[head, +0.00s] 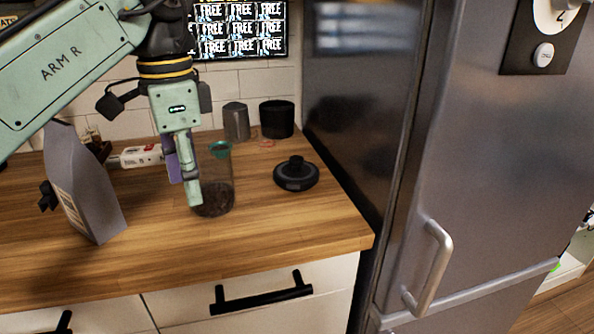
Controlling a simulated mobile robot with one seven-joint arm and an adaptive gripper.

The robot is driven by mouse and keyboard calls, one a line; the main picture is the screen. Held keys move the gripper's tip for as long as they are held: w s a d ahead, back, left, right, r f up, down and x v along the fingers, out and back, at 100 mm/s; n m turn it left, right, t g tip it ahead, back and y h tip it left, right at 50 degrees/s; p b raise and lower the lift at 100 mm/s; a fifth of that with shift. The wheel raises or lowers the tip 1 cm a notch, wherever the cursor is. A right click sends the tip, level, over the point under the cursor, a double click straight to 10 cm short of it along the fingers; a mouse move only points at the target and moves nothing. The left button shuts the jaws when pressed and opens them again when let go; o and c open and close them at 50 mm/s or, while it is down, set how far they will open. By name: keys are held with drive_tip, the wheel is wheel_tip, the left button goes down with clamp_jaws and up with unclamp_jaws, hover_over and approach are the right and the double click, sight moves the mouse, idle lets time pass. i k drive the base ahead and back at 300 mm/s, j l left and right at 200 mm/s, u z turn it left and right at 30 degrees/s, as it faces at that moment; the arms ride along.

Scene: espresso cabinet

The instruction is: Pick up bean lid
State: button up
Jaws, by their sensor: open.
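A clear jar (218,185) with dark beans in its lower part stands upright on the wooden counter. A small dark green lid-like piece (220,148) shows at its top. A round black lid-like object with a raised knob (296,176) lies on the counter to the right of the jar, apart from it; I cannot tell which of the two is the bean lid. My gripper (184,190) points down, open, with nothing seen between its fingers. Its near finger overlaps the jar's left side in the picture; I cannot tell whether they touch.
A grey bag (82,185) stands at the left, with a white box (140,156) behind it. A grey canister (236,121) and a black canister (276,118) stand by the tiled wall. The fridge (470,170) bounds the counter (270,225) at the right. The front counter is clear.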

sight(283, 176)
drive_tip(key=i+l, duration=0.8)
